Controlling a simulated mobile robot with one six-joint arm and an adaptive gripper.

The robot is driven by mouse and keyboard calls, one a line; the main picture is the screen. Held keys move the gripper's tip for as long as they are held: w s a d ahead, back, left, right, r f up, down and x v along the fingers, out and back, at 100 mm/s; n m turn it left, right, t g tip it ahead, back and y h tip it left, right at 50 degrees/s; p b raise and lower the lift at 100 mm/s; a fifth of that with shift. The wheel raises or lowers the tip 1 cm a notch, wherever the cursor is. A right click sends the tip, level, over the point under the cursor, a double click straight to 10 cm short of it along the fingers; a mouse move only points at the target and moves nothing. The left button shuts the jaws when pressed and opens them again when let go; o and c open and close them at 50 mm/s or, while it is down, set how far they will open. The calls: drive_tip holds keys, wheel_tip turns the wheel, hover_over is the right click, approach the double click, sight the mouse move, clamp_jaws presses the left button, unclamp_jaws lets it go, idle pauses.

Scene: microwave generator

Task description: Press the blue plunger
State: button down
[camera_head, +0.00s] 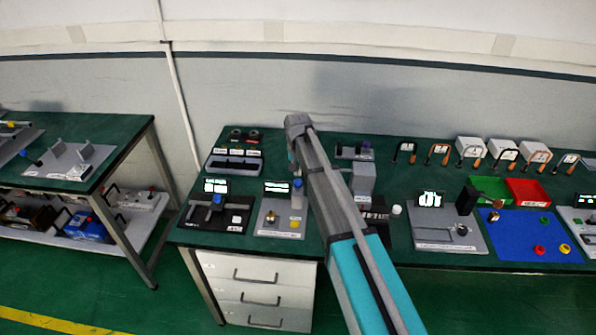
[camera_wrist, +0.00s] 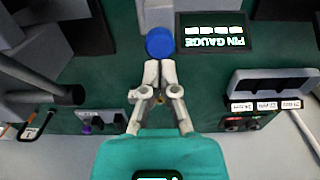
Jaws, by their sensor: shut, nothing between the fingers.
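The blue plunger (camera_wrist: 160,43) shows as a round blue cap in the wrist view, on a light grey fixture beside a dark screen reading PIN GAUGE (camera_wrist: 212,32). My gripper (camera_wrist: 160,66) is shut and empty, its fingertips right at the near edge of the cap in the picture. I cannot tell whether they touch it. In the head view the blue cap (camera_head: 298,182) shows partly beside my arm, at the right of the small screen (camera_head: 277,187). My fingertips are hidden there.
A second fixture with a blue part (camera_head: 217,198) stands at the left. A dark labelled rack (camera_head: 234,161) is behind it. A grey block (camera_head: 363,178) stands close to the right of my arm. Green and red trays (camera_head: 527,192) lie farther right.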

sight(298, 182)
drive_tip(key=shift+f+b, duration=1.2)
drive_tip(key=shift+f, duration=0.3)
drive_tip(key=shift+f, duration=0.1)
drive_tip(key=shift+s+f+b, duration=0.1)
drive_tip(key=shift+f+b, duration=0.9)
drive_tip(key=shift+b, duration=0.2)
drive_tip(key=shift+s+r, duration=0.1)
drive_tip(key=shift+r, duration=0.1)
drive_tip(key=r+p, duration=0.4)
drive_tip(key=p, duration=0.1)
drive_tip(key=shift+w+r, duration=0.15)
drive_tip(key=shift+w, duration=0.05)
wheel_tip(298, 182, up, 9)
drive_tip(key=p, duration=0.9)
drive_tip(key=shift+r, duration=0.2)
